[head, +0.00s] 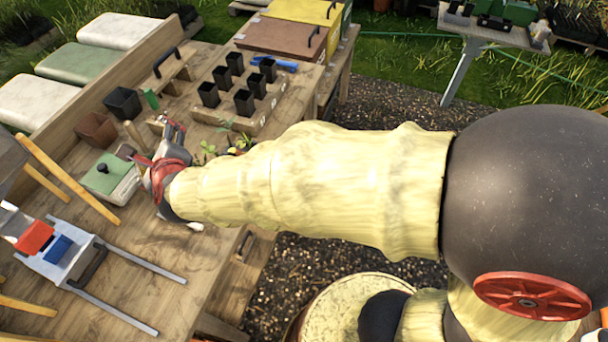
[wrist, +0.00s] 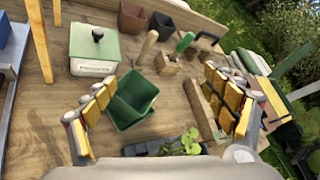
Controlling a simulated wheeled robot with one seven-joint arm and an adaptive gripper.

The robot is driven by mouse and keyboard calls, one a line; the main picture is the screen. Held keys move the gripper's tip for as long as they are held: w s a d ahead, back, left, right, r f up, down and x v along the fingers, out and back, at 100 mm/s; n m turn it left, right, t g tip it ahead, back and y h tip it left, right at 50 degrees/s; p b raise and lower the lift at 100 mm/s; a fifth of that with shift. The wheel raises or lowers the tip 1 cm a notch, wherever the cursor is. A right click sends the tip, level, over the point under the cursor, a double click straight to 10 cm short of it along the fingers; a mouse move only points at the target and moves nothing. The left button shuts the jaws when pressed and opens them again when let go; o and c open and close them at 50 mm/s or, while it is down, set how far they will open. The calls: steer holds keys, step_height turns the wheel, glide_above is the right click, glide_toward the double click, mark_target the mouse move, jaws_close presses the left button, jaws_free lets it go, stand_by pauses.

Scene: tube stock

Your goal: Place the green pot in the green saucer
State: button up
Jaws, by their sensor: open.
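The green pot (wrist: 128,110) shows in the wrist view as a square, dark green container on the wooden bench. Its open top is partly visible. It lies between the spread fingers of my gripper (wrist: 163,88), nearer the left finger; I cannot tell whether that finger touches it. My gripper is open. In the head view my gripper (head: 168,165) is over the bench and hides the pot. I cannot make out the green saucer for certain in either view.
A box with a green lid (wrist: 95,45) stands near the pot. A dark tray with a seedling (wrist: 175,143) is close to my wrist. A wooden rack (head: 238,115) holds several black pots. A brown pot (head: 96,130) and a black pot (head: 122,102) stand farther back.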

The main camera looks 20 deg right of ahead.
steer(key=s+d+r+n+g+y, duration=0.1)
steer(key=s+d+r+n+g, duration=0.2)
steer(key=d+n, duration=0.45)
steer(key=s+d+r+n, duration=0.3)
steer(key=s+d+n, duration=0.1)
steer(key=d+n, duration=0.35)
steer(key=s+d+f+n+g+h, duration=0.2)
steer(key=s+d+n, duration=0.3)
steer(key=s+d, duration=0.3)
steer(key=s+d+f+n+g+h, duration=0.1)
steer(key=s+d+f+n+h, duration=0.1)
steer(key=s+d+n, duration=0.3)
steer(key=s+d+h, duration=0.1)
steer(key=s+d, duration=0.2)
steer(key=d, duration=0.2)
steer(key=shift+s+d+n+g, duration=0.3)
steer(key=shift+s+g, duration=0.05)
steer(key=shift+g, duration=0.05)
